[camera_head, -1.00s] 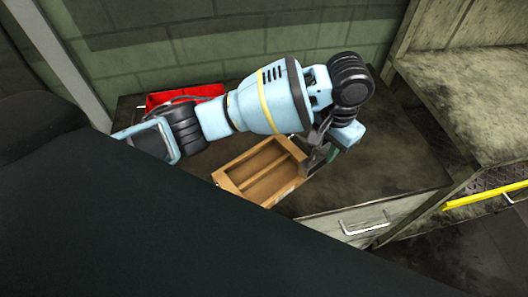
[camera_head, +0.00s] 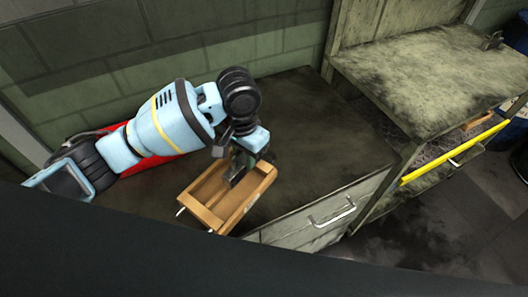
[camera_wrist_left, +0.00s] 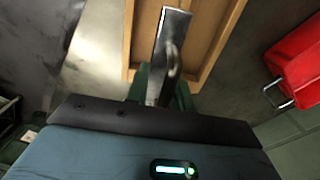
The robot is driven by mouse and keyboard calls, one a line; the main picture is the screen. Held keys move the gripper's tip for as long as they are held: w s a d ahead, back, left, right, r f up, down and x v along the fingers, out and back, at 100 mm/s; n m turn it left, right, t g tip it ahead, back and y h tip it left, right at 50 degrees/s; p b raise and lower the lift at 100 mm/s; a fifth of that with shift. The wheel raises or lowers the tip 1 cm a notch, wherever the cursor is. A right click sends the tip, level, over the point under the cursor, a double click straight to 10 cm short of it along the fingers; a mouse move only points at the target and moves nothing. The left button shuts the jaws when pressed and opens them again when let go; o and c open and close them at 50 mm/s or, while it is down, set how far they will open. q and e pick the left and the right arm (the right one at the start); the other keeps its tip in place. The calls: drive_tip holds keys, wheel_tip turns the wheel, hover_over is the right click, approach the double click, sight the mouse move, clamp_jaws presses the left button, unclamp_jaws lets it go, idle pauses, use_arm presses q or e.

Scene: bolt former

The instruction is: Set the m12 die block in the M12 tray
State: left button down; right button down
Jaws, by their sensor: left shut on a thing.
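A wooden tray (camera_head: 205,217) with a divider stands on the dark counter near its front edge. My left gripper (camera_head: 238,166) is over the far right part of the tray, pointing down. It is shut on a grey metal die block (camera_head: 237,177). In the left wrist view the block (camera_wrist_left: 172,45) is a shiny bar with a rounded feature on one side. It sticks out past the green fingers of the gripper (camera_wrist_left: 163,88), over the tray (camera_wrist_left: 226,22). I cannot tell whether the block touches the tray floor. My right gripper is not in view.
A red box (camera_head: 155,166) lies behind my left arm; it shows at the right in the left wrist view (camera_wrist_left: 299,66). The counter (camera_head: 315,125) right of the tray is clear. A second bench (camera_head: 425,80) with a yellow bar (camera_head: 435,163) stands at the right.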

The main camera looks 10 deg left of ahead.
use_arm(q)
drive_tip(key=a, duration=0.1)
drive_tip(key=s+a, duration=0.1)
drive_tip(key=a, duration=0.3)
drive_tip(key=shift+s+a+p, duration=0.15)
drive_tip(key=shift+s+p, duration=0.15)
drive_tip(key=shift+s, duration=0.05)
drive_tip(key=shift+s+a+f, duration=0.1)
drive_tip(key=shift+s+a, duration=0.05)
drive_tip(key=shift+a, duration=0.2)
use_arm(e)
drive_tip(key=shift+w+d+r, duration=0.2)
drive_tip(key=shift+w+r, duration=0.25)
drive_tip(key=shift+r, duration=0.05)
use_arm(q)
drive_tip(key=shift+s+a, duration=0.15)
drive_tip(key=shift+a, duration=0.3)
drive_tip(key=shift+f, duration=1.8)
drive_tip(key=c, duration=1.2)
unclamp_jaws()
drive_tip(key=shift+s+f, duration=0.1)
drive_tip(key=shift+f, duration=0.15)
wheel_tip(320, 180, up, 12)
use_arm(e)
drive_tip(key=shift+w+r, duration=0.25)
